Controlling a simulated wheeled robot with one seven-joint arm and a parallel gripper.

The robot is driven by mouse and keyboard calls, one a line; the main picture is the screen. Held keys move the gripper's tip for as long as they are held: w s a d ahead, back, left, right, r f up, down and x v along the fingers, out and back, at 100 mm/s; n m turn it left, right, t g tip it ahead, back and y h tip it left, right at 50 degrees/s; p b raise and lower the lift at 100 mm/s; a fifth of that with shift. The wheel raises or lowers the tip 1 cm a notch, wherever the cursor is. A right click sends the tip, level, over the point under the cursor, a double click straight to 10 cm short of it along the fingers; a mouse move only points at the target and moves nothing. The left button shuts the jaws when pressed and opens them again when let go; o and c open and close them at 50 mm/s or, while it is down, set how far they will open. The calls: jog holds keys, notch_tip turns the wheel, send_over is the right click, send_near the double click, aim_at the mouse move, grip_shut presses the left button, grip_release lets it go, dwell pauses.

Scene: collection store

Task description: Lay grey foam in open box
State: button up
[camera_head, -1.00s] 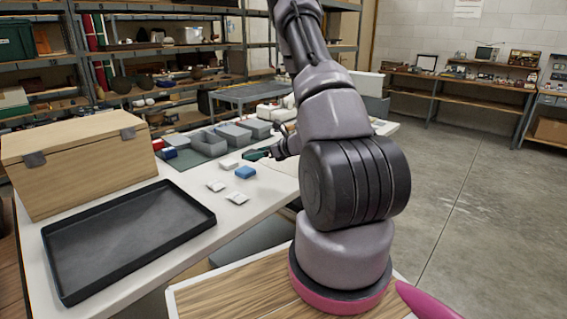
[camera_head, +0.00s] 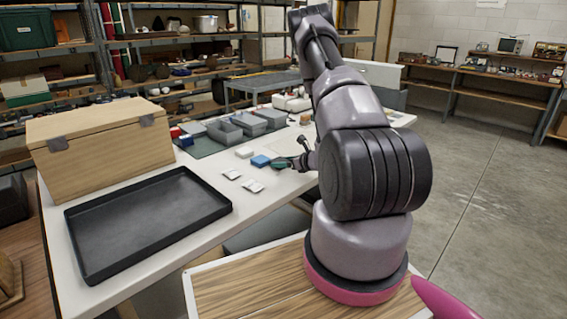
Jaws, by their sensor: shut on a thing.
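My gripper (camera_head: 287,163) is low over the white table, at the end of my arm, small and partly hidden by my arm. It is shut on a small dark green piece (camera_head: 281,164), whose shape is hard to make out. Just left of it lie a blue block (camera_head: 260,161) and a white block (camera_head: 244,152). An open grey box (camera_head: 224,132) with an empty-looking inside stands on a dark green mat (camera_head: 206,147). Grey boxes (camera_head: 249,124) and (camera_head: 270,117) stand beside it. I cannot pick out the grey foam for certain.
A large wooden box (camera_head: 100,150) and an empty black tray (camera_head: 146,226) fill the table's left end. Two small white packets (camera_head: 231,174) and (camera_head: 253,187) lie in front of the blocks. Red and blue items (camera_head: 183,138) sit left of the grey boxes.

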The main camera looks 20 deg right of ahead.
jog(key=o, duration=1.2)
jog(key=shift+f, duration=0.1)
notch_tip(320, 180, up, 5)
send_over(305, 178)
jog(key=shift+s+a, duration=0.1)
jog(key=s+a+r+n+g+y, duration=0.35)
jog(key=a+r+n, duration=0.35)
jog(key=a+r, duration=0.35)
jog(key=s+a+r+n+g+y, duration=0.25)
jog(key=a+r+n+g, duration=0.25)
jog(key=a+r+n, duration=0.45)
jog(key=s+r+n+t+h, duration=0.3)
jog(key=s+r+n+h, duration=0.5)
jog(key=s+r+n, duration=0.3)
jog(key=s+r, duration=0.3)
jog(key=r, duration=0.3)
jog(key=shift+s+d+r+h, duration=0.15)
jog(key=shift+s+d+h, duration=0.05)
jog(key=shift+d+h, duration=0.1)
